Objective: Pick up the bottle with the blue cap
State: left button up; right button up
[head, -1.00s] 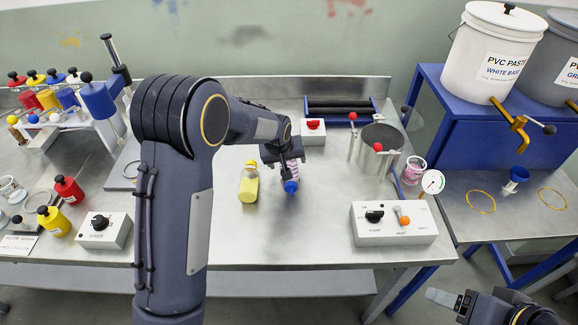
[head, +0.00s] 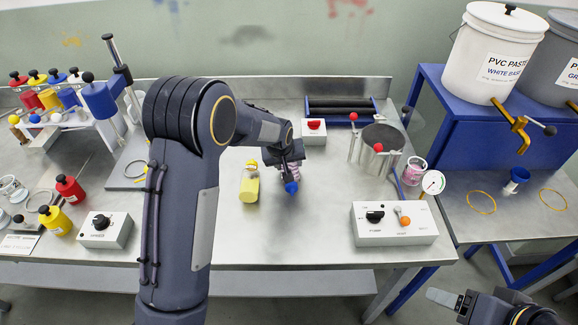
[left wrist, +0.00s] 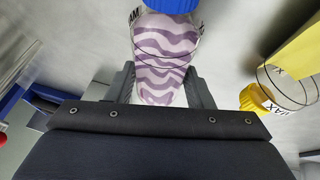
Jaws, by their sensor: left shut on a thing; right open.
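The bottle with the blue cap (head: 291,187) has a clear body with wavy purple and pale stripes. In the left wrist view, the striped bottle (left wrist: 165,55) sits between the fingers of my left gripper (left wrist: 164,86), which is shut on it, and its blue cap shows at the top edge. In the head view, my left gripper (head: 286,163) covers much of the bottle's body. I cannot tell whether the bottle touches the table. My right gripper (head: 448,299) is open and empty at the lower right, away from the bottle.
A yellow bottle (head: 249,188) stands close left of the held bottle. A metal pot (head: 377,150) and a control box (head: 393,224) are to the right. A switch box with a red knob (head: 313,133) is behind. The table's front middle is clear.

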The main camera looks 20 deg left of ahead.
pick_arm(q)
jog(key=shift+r, duration=0.15)
jog(key=shift+r, duration=0.2)
notch_tip(320, 180, up, 2)
jog(key=shift+w+r, duration=0.1)
jog(key=s+r, duration=0.1)
jog(key=s+d+r, duration=0.1)
jog(key=r, duration=0.1)
jog(key=s+d+r+b, duration=0.1)
jog(key=r, duration=0.1)
jog(key=shift+s+r, duration=0.1)
jog(key=shift+s, duration=0.3)
jog(key=s+d+r+p, duration=0.2)
jog(key=s+d+r, duration=0.1)
jog(key=s+r, duration=0.6)
jog(key=shift+d, duration=0.35)
